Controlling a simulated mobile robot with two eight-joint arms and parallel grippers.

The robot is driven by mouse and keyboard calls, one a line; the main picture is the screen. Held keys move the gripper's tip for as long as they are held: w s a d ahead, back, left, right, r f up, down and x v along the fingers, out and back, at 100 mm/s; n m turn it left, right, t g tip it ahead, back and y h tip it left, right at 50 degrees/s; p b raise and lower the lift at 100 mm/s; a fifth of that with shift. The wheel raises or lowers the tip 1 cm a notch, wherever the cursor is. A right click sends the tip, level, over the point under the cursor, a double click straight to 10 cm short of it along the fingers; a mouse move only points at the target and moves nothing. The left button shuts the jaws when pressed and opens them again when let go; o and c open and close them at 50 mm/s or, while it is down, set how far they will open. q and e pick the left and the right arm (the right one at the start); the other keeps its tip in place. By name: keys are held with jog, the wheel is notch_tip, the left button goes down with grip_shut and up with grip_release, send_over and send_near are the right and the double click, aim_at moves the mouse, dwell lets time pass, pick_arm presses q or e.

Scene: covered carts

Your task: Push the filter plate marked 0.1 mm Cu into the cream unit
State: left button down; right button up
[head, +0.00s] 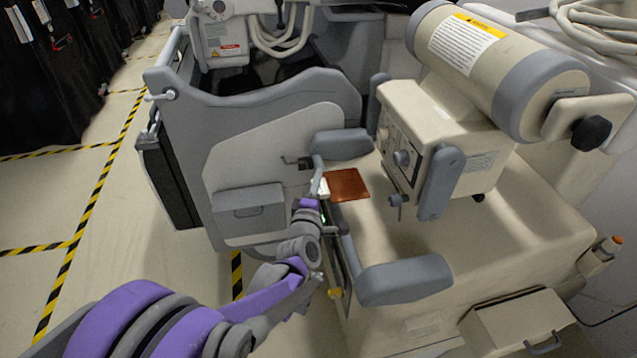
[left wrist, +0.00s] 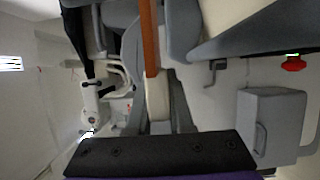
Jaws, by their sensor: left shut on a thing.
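The filter plate (head: 348,184) is a flat copper-coloured sheet with a pale grip at its left end. My left gripper (head: 319,187) is shut on that grip. The plate points right, toward the cream unit (head: 423,115), and lies left of its front face with a gap visible in the head view. In the left wrist view the plate (left wrist: 149,38) is edge-on, a thin orange strip, with its pale grip (left wrist: 157,100) between the fingers. No marking on the plate can be read. My right gripper is not in view.
The cream unit carries a large cylinder (head: 475,55) and has knobs on its face. Grey padded arms (head: 405,279) and (head: 341,143) stand near the plate. A broad cream cart top (head: 500,235) lies below. A grey box (head: 248,208) is at the left.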

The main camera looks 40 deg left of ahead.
aim_at(342, 178)
pick_arm(q)
jog(key=shift+d, duration=0.1)
jog(key=shift+w+d+f+b, duration=0.1)
jog(key=shift+w+d+b, duration=0.65)
jog(key=shift+w+d, duration=0.3)
jog(key=shift+w+d+b, duration=0.35)
jog(key=shift+w+d, duration=0.4)
jog(key=shift+w, duration=0.3)
dwell(0.6)
jog(key=shift+w+d, duration=0.9)
jog(key=shift+w, duration=0.1)
jog(key=shift+w+d+b, duration=0.3)
jog(key=shift+w+d, duration=1.25)
jog(key=shift+w, duration=0.3)
jog(key=shift+s+a, duration=0.1)
dwell(0.3)
jog(key=shift+s+a+p, duration=0.4)
jog(key=shift+s+a, duration=0.65)
jog(key=shift+s, duration=0.2)
jog(key=shift+s+a+p, duration=0.35)
jog(key=shift+s+a, duration=0.7)
jog(key=shift+s, duration=0.2)
